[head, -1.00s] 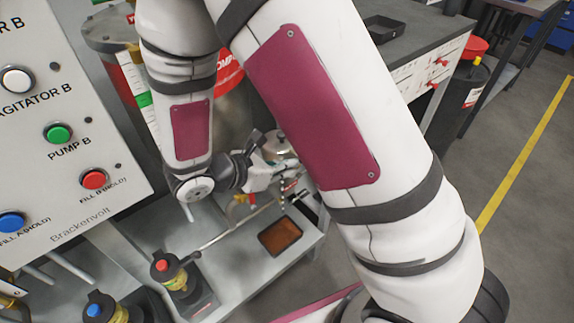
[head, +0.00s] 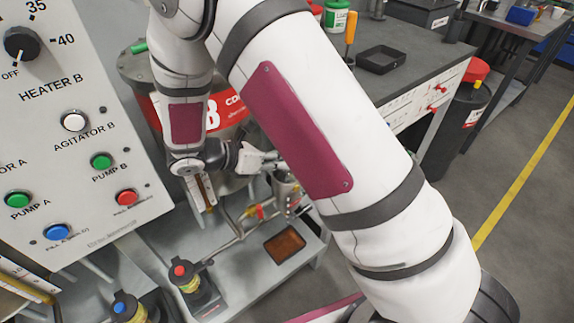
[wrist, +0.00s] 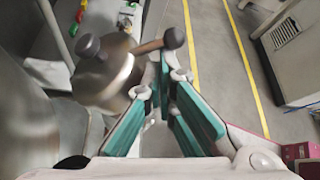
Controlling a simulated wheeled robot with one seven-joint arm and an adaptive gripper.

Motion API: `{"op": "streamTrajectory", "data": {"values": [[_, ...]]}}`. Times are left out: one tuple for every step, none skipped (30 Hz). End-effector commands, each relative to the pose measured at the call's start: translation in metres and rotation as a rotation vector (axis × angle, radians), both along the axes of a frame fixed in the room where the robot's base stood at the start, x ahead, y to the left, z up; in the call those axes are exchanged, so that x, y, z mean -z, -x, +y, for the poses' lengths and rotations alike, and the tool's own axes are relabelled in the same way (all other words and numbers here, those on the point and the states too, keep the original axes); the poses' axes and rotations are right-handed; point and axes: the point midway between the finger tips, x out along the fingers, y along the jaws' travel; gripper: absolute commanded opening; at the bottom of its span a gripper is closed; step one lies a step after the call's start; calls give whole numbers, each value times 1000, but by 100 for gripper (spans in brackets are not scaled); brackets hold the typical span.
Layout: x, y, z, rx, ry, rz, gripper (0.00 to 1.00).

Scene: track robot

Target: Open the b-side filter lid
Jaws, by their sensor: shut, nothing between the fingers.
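The b-side filter (head: 285,186) is a small silver housing beside the red-banded tank, in the middle of the head view. In the wrist view its rounded metal lid (wrist: 112,80) fills the left, with dark round knobs (wrist: 89,45) on short rods. One rod and knob (wrist: 172,38) reach across just ahead of my fingertips. My gripper (head: 276,158) is at the top of the filter in the head view. In the wrist view my gripper (wrist: 172,76) has teal pads, is shut and holds nothing. I cannot tell whether it touches the rod. The head view does not clearly show the lid's position.
The control panel (head: 75,130) stands at the left. The tank (head: 230,118) is behind my gripper. Pipes with a yellow-red valve (head: 255,212) and an orange-brown tray (head: 285,243) are below. A grey workbench (head: 400,75) is at the right.

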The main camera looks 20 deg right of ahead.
Motion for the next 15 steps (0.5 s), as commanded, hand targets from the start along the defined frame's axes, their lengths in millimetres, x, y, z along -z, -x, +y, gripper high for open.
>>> {"op": "streamTrajectory", "data": {"values": [[-4, -3, 1, 0, 0, 0, 0], [-5, -5, 2, 0, 0, -1, 0], [-7, -8, 3, 0, 0, -1, 0], [-8, -9, 3, 0, 1, -1, 0], [-8, -11, 4, 0, 1, 0, 0], [-10, -14, 4, 0, 1, 0, 0], [-10, -15, 5, 0, 1, 0, 0], [-11, -16, 5, 0, 1, 0, 0], [-12, -18, 6, 0, 1, 0, 0], [-12, -19, 6, 0, 1, 0, 0], [-13, -20, 6, -1, 1, -1, 0], [-13, -22, 7, -2, 1, 0, 0], [-13, -23, 7, -2, 1, 0, 0], [-14, -23, 8, -2, 1, 0, 0], [-14, -24, 8, -1, 0, 0, 0]]}}
